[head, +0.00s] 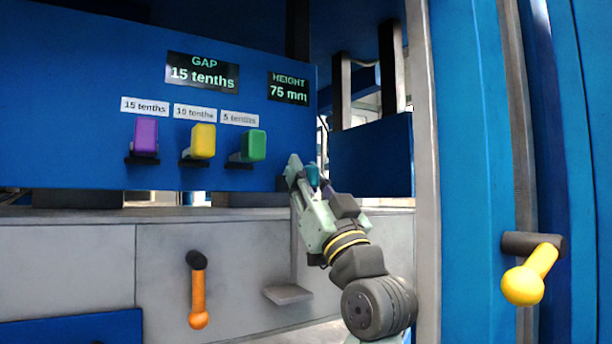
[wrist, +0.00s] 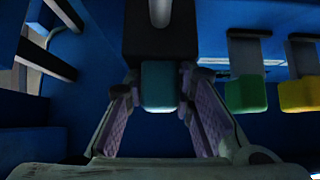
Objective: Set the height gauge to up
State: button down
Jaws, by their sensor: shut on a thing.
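The height display (head: 289,88) reads "HEIGHT 75 mm" at the right end of the blue panel. Below it, a teal block-shaped handle (head: 313,175) is partly hidden by my gripper (head: 304,174). In the wrist view the teal handle (wrist: 160,86) sits between the two purple-padded fingers of my gripper (wrist: 159,96), at the end of a dark mount. My gripper is shut on this handle. I cannot tell from the display whether its setting is up or down.
Purple (head: 146,136), yellow (head: 203,141) and green (head: 253,146) handles stick out to the left under number labels. The gap display (head: 203,73) reads "15 tenths".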

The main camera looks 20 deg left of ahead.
notch_tip(320, 180, up, 8)
jog(key=shift+d+r, duration=0.1)
dwell(0.4)
jog(key=c, duration=1.4)
grip_release()
jog(key=shift+o, duration=0.2)
notch_tip(320, 180, up, 10)
